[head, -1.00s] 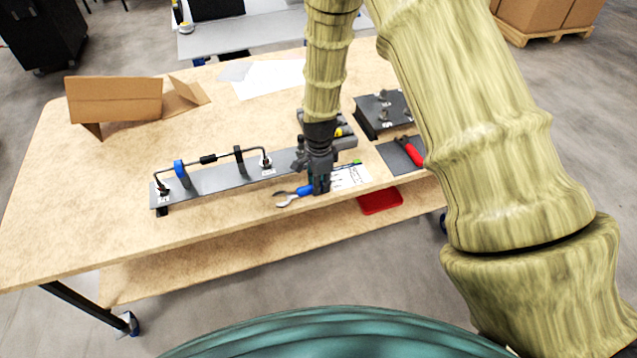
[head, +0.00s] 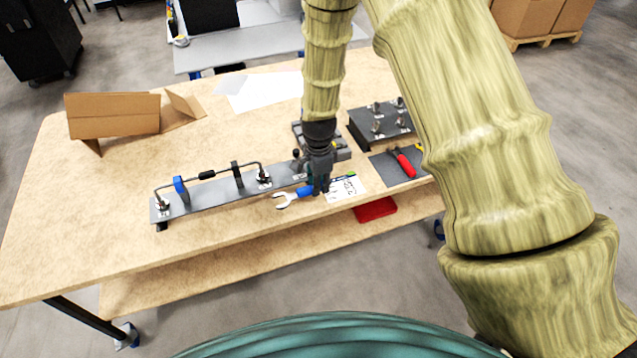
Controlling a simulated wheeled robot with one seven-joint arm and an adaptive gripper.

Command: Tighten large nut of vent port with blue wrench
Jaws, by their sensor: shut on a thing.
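My gripper (head: 320,188) is shut on the blue wrench (head: 303,191), whose silver open-ended head (head: 284,200) points left. The wrench is near the front edge of the long grey plate (head: 215,197); I cannot tell how high it is above the table. The plate carries a bent dark tube (head: 222,171) with metal nut fittings at its left end (head: 162,204) and right end (head: 263,177). The wrench head is apart from both fittings. Another small fitting (head: 297,165) stands beside my gripper, partly hidden. Which nut belongs to the vent port is not clear from this view.
A black box (head: 366,129) with several fittings and a red-handled tool (head: 403,163) on a dark mat lie to the right. A labelled white sheet (head: 346,189) is beside my gripper. A red tray (head: 376,209) is below the table edge. A cardboard box (head: 112,115) stands at the back left.

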